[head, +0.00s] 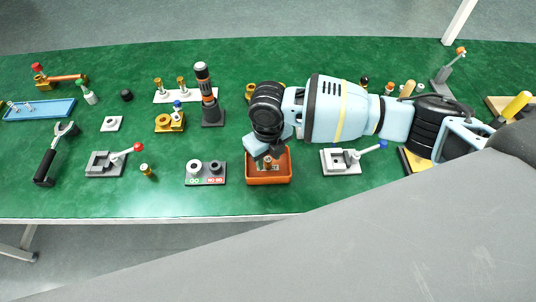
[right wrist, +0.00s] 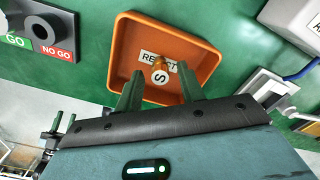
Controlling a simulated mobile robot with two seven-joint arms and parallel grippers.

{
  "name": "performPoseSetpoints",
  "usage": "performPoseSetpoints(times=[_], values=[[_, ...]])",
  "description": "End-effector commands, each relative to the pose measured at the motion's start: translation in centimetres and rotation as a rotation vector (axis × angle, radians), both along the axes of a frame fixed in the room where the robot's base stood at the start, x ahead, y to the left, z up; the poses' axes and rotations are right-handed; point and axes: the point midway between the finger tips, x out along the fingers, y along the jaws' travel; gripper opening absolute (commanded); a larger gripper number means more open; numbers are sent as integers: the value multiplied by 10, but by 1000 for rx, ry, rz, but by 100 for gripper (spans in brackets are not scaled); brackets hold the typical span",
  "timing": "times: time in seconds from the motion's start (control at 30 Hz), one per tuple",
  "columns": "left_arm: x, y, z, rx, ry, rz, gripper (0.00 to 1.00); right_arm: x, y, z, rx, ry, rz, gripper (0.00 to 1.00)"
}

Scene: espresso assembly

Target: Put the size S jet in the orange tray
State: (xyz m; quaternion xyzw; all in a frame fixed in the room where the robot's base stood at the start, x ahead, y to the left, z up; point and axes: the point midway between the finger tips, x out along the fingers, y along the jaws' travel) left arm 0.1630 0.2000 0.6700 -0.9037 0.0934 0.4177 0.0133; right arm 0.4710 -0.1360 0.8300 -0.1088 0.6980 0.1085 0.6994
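The orange tray (head: 268,181) stands near the front edge of the green table in the head view. It fills the upper middle of the right wrist view (right wrist: 122,45) and bears a partly covered white label. The brass size S jet (right wrist: 160,68), marked S, is inside the tray over the label; it also shows in the head view (head: 268,161). My right gripper (right wrist: 160,76) is above the tray with its fingers apart, one on each side of the jet, with gaps visible. My left gripper is not in view.
A GO / NO GO gauge block (head: 206,173) stands just left of the tray. A grey fixture with a blue-knobbed lever (head: 345,160) stands to the right. A dark tamper-like tool (head: 207,95) stands upright behind. Bare green table lies between these.

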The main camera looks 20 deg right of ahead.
Motion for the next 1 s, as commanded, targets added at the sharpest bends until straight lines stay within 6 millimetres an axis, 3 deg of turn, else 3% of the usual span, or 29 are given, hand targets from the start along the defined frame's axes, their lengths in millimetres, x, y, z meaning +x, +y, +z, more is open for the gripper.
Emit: performPoseSetpoints(times=[0.27,0.43,0.8,1.0], values=[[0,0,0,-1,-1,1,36,0,0,1,0,0,0,41],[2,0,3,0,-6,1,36,1,0,12,2,-2,0,41],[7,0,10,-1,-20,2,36,1,0,82,0,-4,-1,41],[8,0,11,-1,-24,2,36,0,0,111,0,-1,0,41]])
